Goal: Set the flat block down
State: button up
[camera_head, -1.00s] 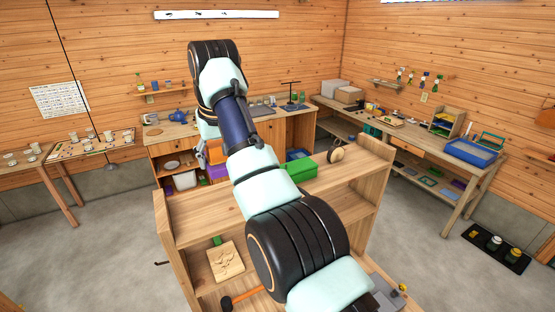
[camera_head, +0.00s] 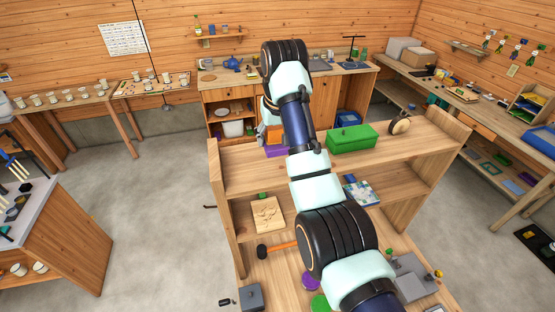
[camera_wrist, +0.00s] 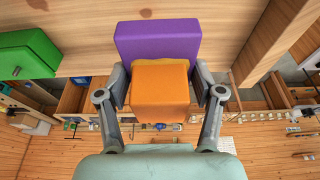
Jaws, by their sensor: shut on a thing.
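An orange block (camera_wrist: 160,84) sits between the two fingers of my gripper (camera_wrist: 161,88) in the wrist view. A wider purple block (camera_wrist: 157,40) shows just beyond it. A sliver of yellow shows beside the orange block. In the head view, the orange block (camera_head: 275,133) is seen just left of my arm, with the purple block (camera_head: 275,151) below it, at the back edge of the shelf unit's top (camera_head: 240,165). My gripper is mostly hidden behind my arm there. Whether the orange and purple blocks touch is not clear.
A green box (camera_head: 352,138) stands on the shelf top to the right, and also shows in the wrist view (camera_wrist: 28,55). A round wooden-faced thing (camera_head: 400,122) stands further right. The shelf top's left part is bare.

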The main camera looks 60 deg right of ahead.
aim_at(274, 165)
jog(key=shift+d+f+p, duration=0.1)
jog(key=shift+f+p, duration=0.75)
jog(key=shift+f, duration=3.15)
jog(key=shift+f, duration=0.1)
jog(key=o, duration=1.2)
jog(key=shift+c, duration=0.2)
jog(key=v, duration=0.7)
jog(key=shift+r, duration=0.35)
